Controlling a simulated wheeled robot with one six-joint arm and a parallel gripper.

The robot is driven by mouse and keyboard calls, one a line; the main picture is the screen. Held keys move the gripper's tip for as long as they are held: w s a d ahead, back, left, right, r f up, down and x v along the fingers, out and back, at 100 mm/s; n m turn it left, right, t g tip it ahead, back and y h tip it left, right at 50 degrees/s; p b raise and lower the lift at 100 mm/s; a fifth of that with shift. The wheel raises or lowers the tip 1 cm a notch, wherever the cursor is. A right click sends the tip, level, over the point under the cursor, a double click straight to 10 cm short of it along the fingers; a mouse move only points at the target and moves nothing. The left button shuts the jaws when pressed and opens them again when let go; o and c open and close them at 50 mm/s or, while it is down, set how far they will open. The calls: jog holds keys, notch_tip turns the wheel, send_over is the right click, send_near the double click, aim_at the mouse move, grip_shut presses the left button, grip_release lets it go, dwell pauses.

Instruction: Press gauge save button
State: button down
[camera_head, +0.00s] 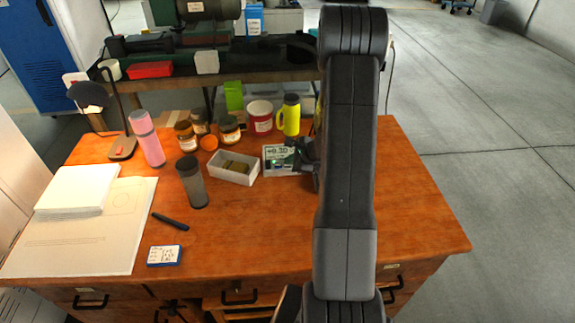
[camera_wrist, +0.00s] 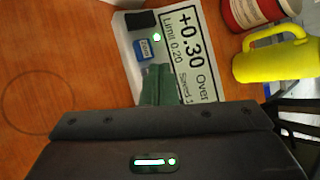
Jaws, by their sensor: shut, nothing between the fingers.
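The gauge (camera_head: 278,158) is a small pale box near the back middle of the wooden desk. In the wrist view the gauge (camera_wrist: 185,38) fills the top middle, and its screen reads "+0.30 Over" and "Limit 0.20", with a smaller line like "Saved 1". A blue button (camera_wrist: 147,47) sits on its panel beside a lit green spot (camera_wrist: 156,37). My gripper (camera_head: 303,158) is shut and empty at the gauge's right side. In the wrist view the fingers (camera_wrist: 158,85) reach over the panel's lower part and hide it. I cannot tell whether they touch it.
A white box (camera_head: 233,179) stands left of the gauge. A red tin (camera_head: 260,126) and a yellow mug (camera_head: 291,115) stand behind it. A dark tumbler (camera_head: 192,183) stands farther left. My arm hides part of the desk; the desk's front middle and right are clear.

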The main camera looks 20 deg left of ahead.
aim_at(290, 167)
jog(key=shift+r+p, duration=0.45)
jog(key=shift+r, duration=0.35)
notch_tip(290, 167, up, 5)
jog(key=p, duration=0.3)
dwell(0.3)
jog(key=shift+s, duration=0.1)
dwell(0.7)
